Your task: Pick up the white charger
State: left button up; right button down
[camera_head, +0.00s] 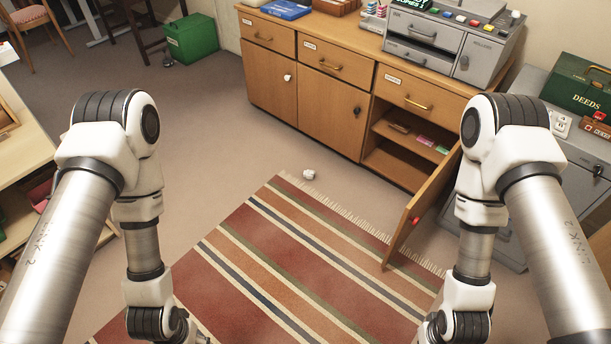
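A small white object (309,174) lies on the carpet floor, just beyond the far edge of the striped rug and in front of the wooden sideboard. It looks like the white charger, but it is too small to be sure. Another white item with dark spots (560,123), perhaps a socket block, sits on the grey cabinet at the right. Both my arms reach down at the left and right sides of the view.
The wooden sideboard (285,95) stands at the back, with one lower door (425,205) swung open over the rug. The striped rug (290,270) covers the middle floor. A green box (192,38) stands at the back left. Shelving (25,140) is at left. Carpet around the white object is clear.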

aim_at(309, 174)
jog(key=z, duration=0.35)
jog(key=i+j+z, duration=0.55)
jog(key=z, duration=0.3)
jog(key=i+j+z, duration=0.15)
jog(key=j+z, duration=0.25)
jog(key=j, duration=0.15)
jog(key=i+j, duration=0.1)
jog(key=j, duration=0.3)
jog(key=i+j, duration=0.15)
jog(key=j, duration=0.25)
jog(key=i+j+z, duration=0.1)
jog(key=j, duration=0.3)
jog(key=i+j, duration=0.1)
jog(key=j, duration=0.35)
jog(key=i+j+z, duration=0.1)
jog(key=j, duration=0.3)
